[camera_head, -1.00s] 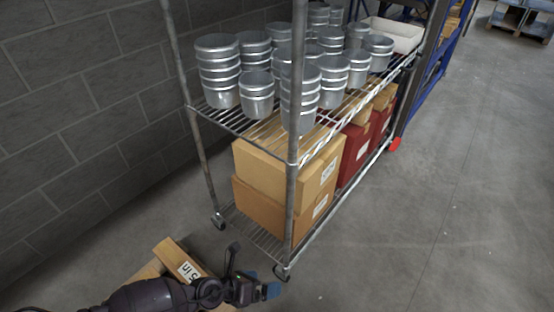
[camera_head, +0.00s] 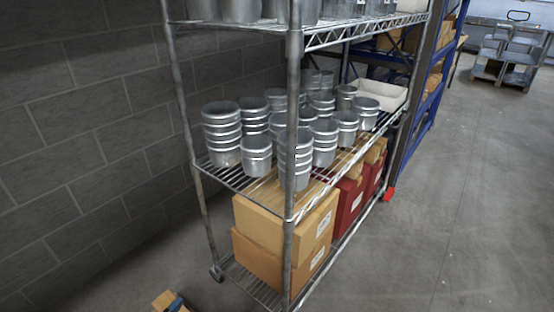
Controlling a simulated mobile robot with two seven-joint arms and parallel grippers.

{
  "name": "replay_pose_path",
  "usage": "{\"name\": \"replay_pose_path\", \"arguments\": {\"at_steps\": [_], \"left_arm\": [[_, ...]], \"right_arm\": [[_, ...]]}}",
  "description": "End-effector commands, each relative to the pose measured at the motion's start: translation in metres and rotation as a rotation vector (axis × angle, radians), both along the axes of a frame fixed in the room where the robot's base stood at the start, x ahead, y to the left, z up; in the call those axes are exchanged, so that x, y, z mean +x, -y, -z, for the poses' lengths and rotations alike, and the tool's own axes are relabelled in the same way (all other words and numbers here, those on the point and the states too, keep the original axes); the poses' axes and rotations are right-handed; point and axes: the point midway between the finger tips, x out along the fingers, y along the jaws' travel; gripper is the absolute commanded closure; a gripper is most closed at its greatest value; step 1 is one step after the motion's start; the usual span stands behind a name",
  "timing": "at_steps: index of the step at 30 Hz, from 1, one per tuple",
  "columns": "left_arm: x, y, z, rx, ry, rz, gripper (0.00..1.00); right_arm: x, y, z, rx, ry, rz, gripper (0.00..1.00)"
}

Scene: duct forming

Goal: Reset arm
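Only a small dark and blue tip of my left gripper (camera_head: 175,303) shows at the bottom edge, left of the shelf. It overlaps a brown cardboard box (camera_head: 161,300), of which only a corner shows. I cannot tell whether it touches the box or whether its fingers are open or shut. The rest of my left arm is below the picture. My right gripper is not in view.
A wire shelf rack (camera_head: 290,190) on casters holds stacks of metal duct pieces (camera_head: 222,135), a white tray (camera_head: 377,94), and cardboard boxes (camera_head: 285,235) with red bins (camera_head: 350,200). A grey block wall (camera_head: 75,130) is at left. Floor (camera_head: 460,220) at right is clear.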

Motion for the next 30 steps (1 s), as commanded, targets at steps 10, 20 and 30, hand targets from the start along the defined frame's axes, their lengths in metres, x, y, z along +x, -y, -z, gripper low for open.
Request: {"name": "replay_pose_path", "arguments": {"at_steps": [10,20,30], "left_arm": [[-0.103,-0.088,0.006,-0.099,-0.151,-0.292,0.0],[-0.148,-0.096,0.024,-0.093,-0.231,-0.333,0.0],[-0.148,-0.096,0.024,-0.092,-0.231,-0.332,0.31]], "right_arm": [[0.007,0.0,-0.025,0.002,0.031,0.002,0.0],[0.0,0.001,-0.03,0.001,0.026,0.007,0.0],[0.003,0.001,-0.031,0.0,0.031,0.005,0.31]]}}
